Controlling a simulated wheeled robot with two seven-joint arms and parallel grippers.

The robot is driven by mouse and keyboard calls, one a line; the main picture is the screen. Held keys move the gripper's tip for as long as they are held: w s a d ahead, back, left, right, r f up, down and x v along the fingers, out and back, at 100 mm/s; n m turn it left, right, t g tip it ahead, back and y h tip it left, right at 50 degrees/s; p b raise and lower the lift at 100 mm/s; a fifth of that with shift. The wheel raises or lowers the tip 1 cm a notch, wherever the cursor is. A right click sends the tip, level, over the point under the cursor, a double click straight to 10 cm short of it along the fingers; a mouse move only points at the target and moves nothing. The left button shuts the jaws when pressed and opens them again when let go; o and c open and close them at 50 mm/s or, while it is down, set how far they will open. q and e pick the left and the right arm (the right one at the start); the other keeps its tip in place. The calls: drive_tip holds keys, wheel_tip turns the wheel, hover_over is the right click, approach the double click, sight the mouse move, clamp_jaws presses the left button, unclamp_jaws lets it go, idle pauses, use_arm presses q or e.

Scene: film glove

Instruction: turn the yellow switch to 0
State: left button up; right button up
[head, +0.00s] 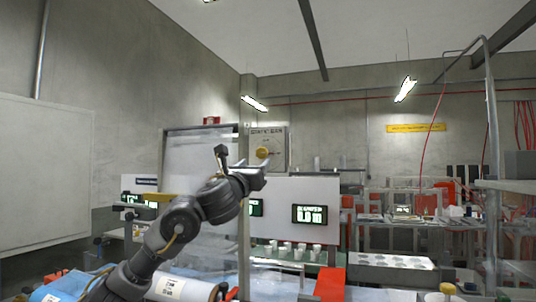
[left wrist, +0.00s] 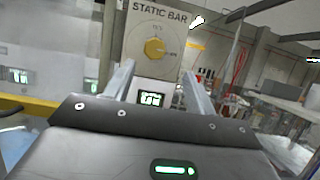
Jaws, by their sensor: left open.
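The yellow switch (head: 263,153) is a round knob on a grey panel (head: 280,137) in the head view. In the left wrist view the yellow switch (left wrist: 154,47) sits under the words "STATIC BAR", with small marks around it that are too small to read surely. My left gripper (head: 256,172) is raised just below and in front of the panel. In the left wrist view the left gripper (left wrist: 160,82) has its fingers apart and empty, with the switch beyond them, seen between the tips. It appears not to touch the switch. My right gripper is in neither view.
A display (head: 309,214) with lit digits is on the white board below the panel. Several small white cups (head: 290,247) stand on a bench behind my arm. A film roll (head: 180,288) lies at the lower left. A metal post (head: 490,130) stands at the right.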

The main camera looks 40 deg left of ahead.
sight(261, 152)
use_arm(q)
drive_tip(key=p+x, duration=0.1)
drive_tip(key=x, duration=0.2)
drive_tip(key=p+x, duration=0.1)
drive_tip(key=x, duration=0.2)
drive_tip(key=p+x, duration=0.1)
drive_tip(key=x, duration=0.2)
drive_tip(key=shift+s+a+r+p, duration=0.25)
drive_tip(key=shift+a+p, duration=0.1)
drive_tip(key=shift+p, duration=0.05)
drive_tip(key=shift+w+a+r, duration=0.15)
drive_tip(key=shift+w+a, duration=0.1)
drive_tip(key=shift+w, duration=0.3)
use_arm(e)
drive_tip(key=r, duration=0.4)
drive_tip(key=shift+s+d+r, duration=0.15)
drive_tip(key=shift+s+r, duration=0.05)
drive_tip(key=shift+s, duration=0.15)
use_arm(q)
drive_tip(key=shift+c, duration=0.2)
drive_tip(key=shift+y, duration=0.3)
drive_tip(key=c, duration=0.9)
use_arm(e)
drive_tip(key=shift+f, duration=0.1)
